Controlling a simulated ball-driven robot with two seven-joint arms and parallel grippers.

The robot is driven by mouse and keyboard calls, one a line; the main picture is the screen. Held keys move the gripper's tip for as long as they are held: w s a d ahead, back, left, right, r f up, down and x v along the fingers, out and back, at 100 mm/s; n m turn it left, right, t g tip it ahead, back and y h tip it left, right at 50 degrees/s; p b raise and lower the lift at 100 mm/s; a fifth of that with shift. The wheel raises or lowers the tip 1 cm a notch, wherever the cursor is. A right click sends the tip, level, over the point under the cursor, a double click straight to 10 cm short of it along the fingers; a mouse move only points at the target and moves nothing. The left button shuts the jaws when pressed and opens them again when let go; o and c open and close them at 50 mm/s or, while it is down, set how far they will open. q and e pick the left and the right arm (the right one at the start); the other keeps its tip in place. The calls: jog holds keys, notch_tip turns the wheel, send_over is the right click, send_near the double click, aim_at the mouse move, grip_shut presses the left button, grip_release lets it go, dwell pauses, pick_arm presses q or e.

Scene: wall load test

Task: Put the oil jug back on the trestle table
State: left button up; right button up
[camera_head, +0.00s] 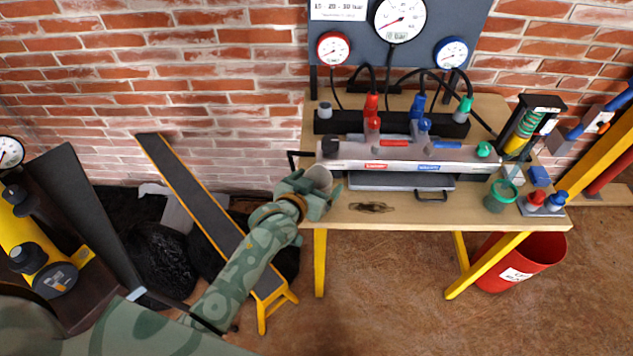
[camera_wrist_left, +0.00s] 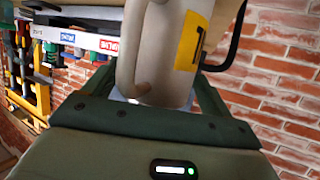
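The oil jug (camera_head: 318,177) shows as a pale grey rounded body at the left front corner of the trestle table (camera_head: 430,212). My left gripper (camera_head: 311,194) is around it, and my forearm hides its lower part. In the left wrist view the beige jug (camera_wrist_left: 155,60), with a yellow label, sits between the two dark green fingers (camera_wrist_left: 160,95), which are closed against its sides. I cannot tell whether its base touches the tabletop. My right gripper is in neither view.
A grey pipe manifold (camera_head: 400,152) and a flat tray (camera_head: 400,182) fill the middle of the table. A green cup (camera_head: 500,197) stands right. A black bent bar (camera_head: 293,159) juts out at the table's left edge.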

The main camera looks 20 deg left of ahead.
pick_arm(q)
jog(key=shift+s+r, duration=0.2)
jog(key=shift+r, duration=0.05)
jog(key=p+v, duration=0.4)
jog(key=v, duration=0.7)
jog(key=shift+s, duration=0.3)
